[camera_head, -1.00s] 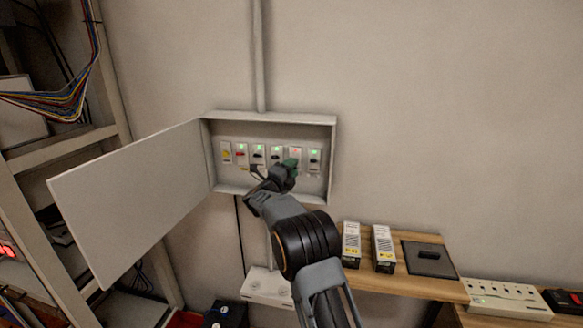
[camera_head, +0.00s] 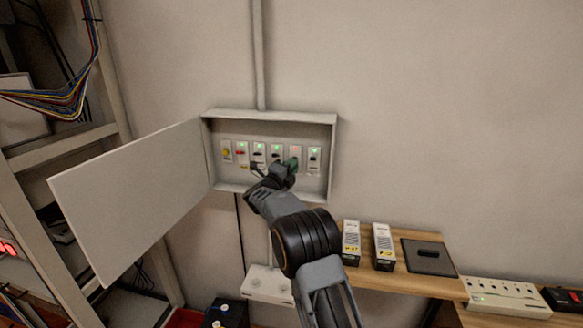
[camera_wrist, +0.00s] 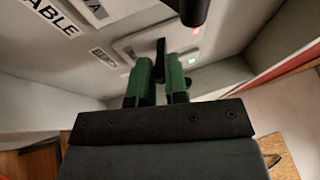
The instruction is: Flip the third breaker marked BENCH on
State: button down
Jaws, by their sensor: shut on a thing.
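The open grey breaker box (camera_head: 330,185) hangs on the wall and holds a row of several breakers. My gripper (camera_head: 292,165) reaches into its lower right part, in front of the breaker with the red light (camera_head: 295,150). In the wrist view my gripper's two green fingers (camera_wrist: 157,72) are shut on a black breaker lever (camera_wrist: 160,50). A green light (camera_wrist: 192,60) and a red light (camera_wrist: 195,31) show to its right. A small white label (camera_wrist: 104,58) lies to the left, too blurred to read surely. The fingers partly hide the held breaker, so I cannot tell its marking.
The box door (camera_head: 135,205) stands swung open to the left. A wooden shelf (camera_head: 405,282) below right carries two small boxes and a dark plate. A rack (camera_head: 60,150) with cables stands at far left. The wall right of the box is clear.

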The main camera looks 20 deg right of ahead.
jog(key=r+g+y+p, duration=0.1)
jog(key=p, duration=0.1)
jog(key=r+n+g+y+p, duration=0.1)
jog(key=y+p, duration=0.1)
jog(key=p, duration=0.1)
jog(key=shift+s+a+n, duration=0.1)
jog(key=shift+s+n, duration=0.05)
jog(key=shift+n, duration=0.15)
jog(key=shift+w+r+n+g+y+p, duration=0.1)
jog(key=shift+r+n+g+y, duration=0.15)
jog(key=shift+g+y, duration=0.4)
jog(key=shift+w+r+n+g+y+p, duration=0.15)
jog(key=shift+n+g+y, duration=0.15)
jog(key=shift+g+y, duration=0.35)
jog(key=shift+s+r+n+g+y+p, duration=0.1)
jog(key=shift+r+n+g+y, duration=0.15)
jog(key=shift+g+y, duration=0.4)
jog(key=shift+y, duration=0.25)
jog(key=c, duration=1.3)
grip_release()
jog(key=shift+w, duration=0.1)
jog(key=shift+o, duration=0.8)
jog(key=shift+r, duration=0.2)
jog(key=shift+r, duration=0.15)
